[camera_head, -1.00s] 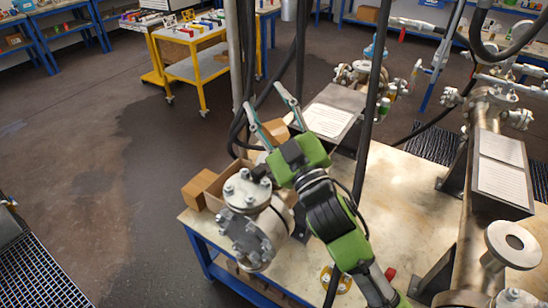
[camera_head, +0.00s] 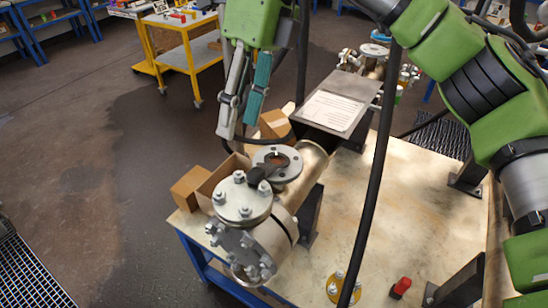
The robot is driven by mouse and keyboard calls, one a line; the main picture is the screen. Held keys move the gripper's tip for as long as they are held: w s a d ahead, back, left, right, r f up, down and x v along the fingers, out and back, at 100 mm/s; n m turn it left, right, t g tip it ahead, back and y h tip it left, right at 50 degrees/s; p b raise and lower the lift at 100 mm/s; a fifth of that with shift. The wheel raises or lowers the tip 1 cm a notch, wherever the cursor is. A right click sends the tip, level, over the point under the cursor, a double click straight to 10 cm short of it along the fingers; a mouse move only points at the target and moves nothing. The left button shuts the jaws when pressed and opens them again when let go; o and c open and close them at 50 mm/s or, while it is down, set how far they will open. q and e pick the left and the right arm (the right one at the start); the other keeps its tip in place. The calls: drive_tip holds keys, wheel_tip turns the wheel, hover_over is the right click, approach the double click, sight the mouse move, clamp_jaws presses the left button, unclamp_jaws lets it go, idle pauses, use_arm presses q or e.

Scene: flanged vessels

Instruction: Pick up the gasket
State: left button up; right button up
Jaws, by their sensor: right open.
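My right gripper (camera_head: 239,127) hangs at the upper middle, fingers pointing down, apart and empty. In the picture its tips are just above and left of an open flange (camera_head: 293,168) on the metal vessel (camera_head: 276,236). A ring-like face with a dark centre shows on that flange; I cannot tell whether it is a separate gasket. A yellow round piece (camera_head: 333,289) with small metal parts lies at the table's front edge, partly hidden by a hose; I cannot tell whether this is the gasket. My left gripper is out of view.
A bolted flange (camera_head: 243,205) closes the vessel's near end. Cardboard boxes (camera_head: 188,190) stand at the table's left edge. A black hose (camera_head: 374,190) hangs across the table (camera_head: 400,215). A red-capped object (camera_head: 401,286) stands near the front. A yellow cart (camera_head: 190,50) is behind.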

drive_tip(key=w+d+r+h, duration=0.1)
drive_tip(key=d+h, duration=0.1)
drive_tip(key=d, duration=0.2)
hover_over(259, 172)
drive_tip(key=d, duration=0.1)
drive_tip(key=shift+m+t, duration=0.3)
drive_tip(key=shift+t, duration=0.1)
drive_tip(key=f, duration=0.7)
drive_tip(key=shift+w+d+p, duration=0.15)
drive_tip(key=shift+w+p, duration=0.05)
drive_tip(key=shift+p, duration=0.1)
drive_tip(key=f+p, duration=0.1)
drive_tip(key=f, duration=0.1)
drive_tip(key=a+f+p, duration=0.1)
drive_tip(key=f, duration=0.2)
drive_tip(key=shift+s+f, duration=0.1)
drive_tip(key=shift+f, duration=0.3)
drive_tip(key=c, duration=1)
